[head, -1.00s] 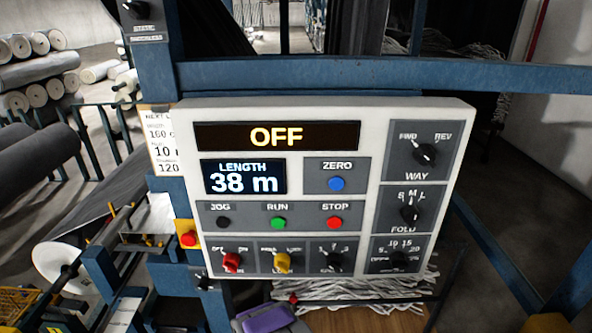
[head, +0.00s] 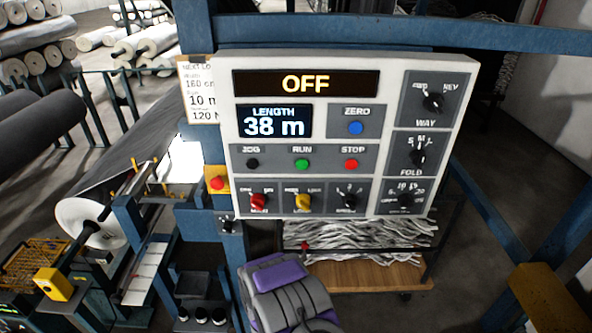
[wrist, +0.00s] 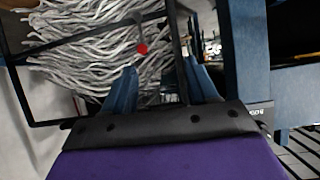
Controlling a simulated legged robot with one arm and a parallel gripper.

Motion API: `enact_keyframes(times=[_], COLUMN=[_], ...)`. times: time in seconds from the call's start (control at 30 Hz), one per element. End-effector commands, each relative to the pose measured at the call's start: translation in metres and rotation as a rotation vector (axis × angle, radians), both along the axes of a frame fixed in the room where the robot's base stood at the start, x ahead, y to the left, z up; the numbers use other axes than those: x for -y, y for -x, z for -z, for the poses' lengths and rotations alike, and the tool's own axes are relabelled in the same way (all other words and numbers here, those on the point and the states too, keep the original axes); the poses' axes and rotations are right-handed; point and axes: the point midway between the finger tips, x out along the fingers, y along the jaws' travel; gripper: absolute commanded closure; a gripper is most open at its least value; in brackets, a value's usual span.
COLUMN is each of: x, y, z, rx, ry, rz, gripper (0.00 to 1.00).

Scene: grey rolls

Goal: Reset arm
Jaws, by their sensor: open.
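My gripper (wrist: 161,64) is open. Its two blue fingers stand apart with nothing between them in the wrist view. The purple and grey arm (head: 285,290) is mine and shows at the bottom of the head view, below the control panel (head: 340,135). The fingertips cannot be made out there. The panel reads OFF and LENGTH 38 m. A small red ball (head: 305,246) is just above my arm in the head view. It also shows in the wrist view (wrist: 142,49), beyond the left finger.
Grey strands (head: 360,235) lie over a wooden-topped cart (head: 372,276) below the panel. Blue frame bars (head: 480,205) run at the right. A fabric roll (head: 88,222) and a yellow box (head: 53,284) are at the left. Floor shows at right.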

Motion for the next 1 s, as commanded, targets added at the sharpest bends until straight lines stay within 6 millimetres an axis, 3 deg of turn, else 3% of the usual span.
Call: enact_keyframes(times=[0.27, 0.53, 0.77, 1.0], x=[-0.005, -0.011, -0.004, 0.016], y=[-0.01, -0.008, 0.013, 0.049], z=[-0.028, -0.082, -0.136, -0.195], rx=[-0.11, -0.299, -0.457, -0.606], ry=[-0.062, -0.136, -0.169, -0.169], rz=[0.013, -0.002, -0.039, -0.084], gripper=[0.42, 0.42, 0.42, 0.42])
